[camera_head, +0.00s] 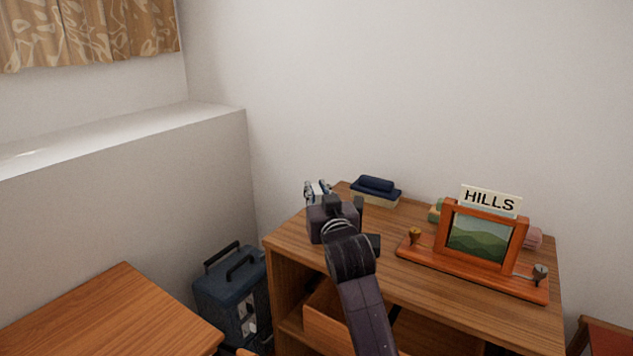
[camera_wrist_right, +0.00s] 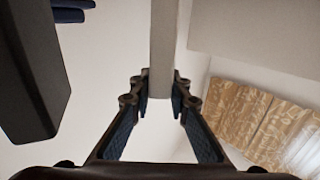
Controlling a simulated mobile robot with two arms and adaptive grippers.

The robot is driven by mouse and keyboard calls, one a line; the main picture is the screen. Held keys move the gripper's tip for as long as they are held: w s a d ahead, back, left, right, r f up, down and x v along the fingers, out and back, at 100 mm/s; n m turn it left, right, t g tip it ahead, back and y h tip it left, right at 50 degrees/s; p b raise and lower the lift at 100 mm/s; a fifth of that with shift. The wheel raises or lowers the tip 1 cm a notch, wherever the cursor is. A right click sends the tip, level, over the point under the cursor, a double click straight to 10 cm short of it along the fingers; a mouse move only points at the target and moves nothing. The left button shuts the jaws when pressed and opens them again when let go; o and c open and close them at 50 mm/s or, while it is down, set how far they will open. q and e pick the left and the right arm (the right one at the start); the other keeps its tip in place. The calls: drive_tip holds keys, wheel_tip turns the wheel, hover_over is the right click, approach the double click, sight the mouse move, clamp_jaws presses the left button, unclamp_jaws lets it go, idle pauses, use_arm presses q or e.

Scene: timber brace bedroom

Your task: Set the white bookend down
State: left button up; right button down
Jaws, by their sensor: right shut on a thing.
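The white bookend (camera_head: 319,190) shows as a small pale piece at the far end of my right gripper (camera_head: 317,188) in the head view. Most of it is hidden behind the gripper body. In the right wrist view the bookend (camera_wrist_right: 163,45) is a pale upright strip between the fingertips of my right gripper (camera_wrist_right: 161,88), which is shut on it. The gripper is over the left back part of the wooden desk (camera_head: 400,285). I cannot tell whether the bookend touches the desk top. My left gripper is not in view.
A blue-topped box (camera_head: 376,188) lies at the desk's back edge, right of the gripper. A framed hills picture on a wooden stand (camera_head: 478,238) fills the desk's right side. A dark blue case (camera_head: 232,295) stands left of the desk. Another wooden top (camera_head: 110,315) is at lower left.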

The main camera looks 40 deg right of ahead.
drive_tip(key=shift+f, duration=0.15)
drive_tip(key=c, duration=2.1)
unclamp_jaws()
drive_tip(key=shift+f, duration=0.2)
drive_tip(key=shift+o, duration=1.4)
drive_tip(key=shift+s, duration=0.15)
